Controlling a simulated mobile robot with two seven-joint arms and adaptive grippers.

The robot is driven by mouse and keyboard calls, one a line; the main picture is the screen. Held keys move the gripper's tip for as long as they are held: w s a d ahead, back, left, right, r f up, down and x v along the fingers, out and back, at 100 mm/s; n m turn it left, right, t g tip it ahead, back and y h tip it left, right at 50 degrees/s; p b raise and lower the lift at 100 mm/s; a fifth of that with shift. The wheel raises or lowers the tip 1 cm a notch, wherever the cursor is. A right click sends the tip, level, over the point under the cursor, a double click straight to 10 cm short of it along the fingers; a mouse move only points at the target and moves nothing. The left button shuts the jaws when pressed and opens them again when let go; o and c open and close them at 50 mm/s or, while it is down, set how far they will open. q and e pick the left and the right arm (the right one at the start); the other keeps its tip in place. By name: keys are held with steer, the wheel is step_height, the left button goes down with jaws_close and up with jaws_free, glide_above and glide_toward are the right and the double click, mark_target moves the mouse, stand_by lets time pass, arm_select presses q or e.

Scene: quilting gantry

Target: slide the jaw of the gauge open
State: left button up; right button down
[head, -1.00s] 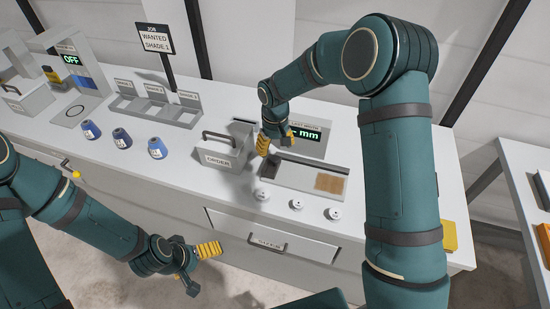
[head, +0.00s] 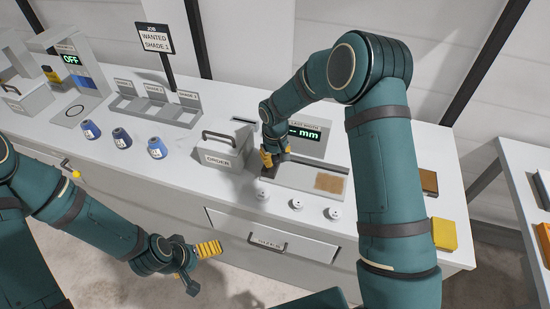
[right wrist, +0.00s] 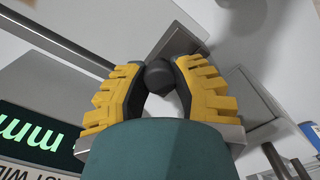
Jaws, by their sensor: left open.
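The gauge (head: 290,181) is a shallow pale bed on the bench with a tan square patch (head: 329,183) at its right end. Its display (head: 305,133) behind shows dashes and mm. The jaw is at the bed's left end, largely hidden by my gripper in the head view; its dark round knob (right wrist: 159,75) shows in the right wrist view. My right gripper (head: 268,158) is down at the jaw, its yellow fingertips on both sides of the knob and appearing closed on it. My left gripper (head: 197,265) is open and empty in front of the bench, away from the gauge.
A lidded grey box marked ORDER (head: 223,150) stands close left of the gauge. Several white knobs (head: 297,204) lie in front of it. Blue spools (head: 122,138) and a divided tray (head: 152,110) are further left. A yellow block (head: 444,235) is at the right.

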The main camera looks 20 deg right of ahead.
steer(key=s+d, duration=0.1)
steer(key=d, duration=0.1)
steer(key=s+d, duration=0.2)
steer(key=s+d+b, duration=0.1)
steer(key=d, duration=0.1)
steer(key=shift+s+d, duration=0.2)
steer(key=shift+d, duration=0.1)
steer(key=c, duration=1.1)
jaws_free()
steer(key=shift+c, duration=0.2)
steer(key=o, duration=0.5)
steer(key=shift+s+d, duration=0.1)
steer(key=shift+r, duration=0.1)
steer(key=shift+r, duration=0.25)
step_height(320, 180, up, 11)
steer(key=shift+r, duration=0.2)
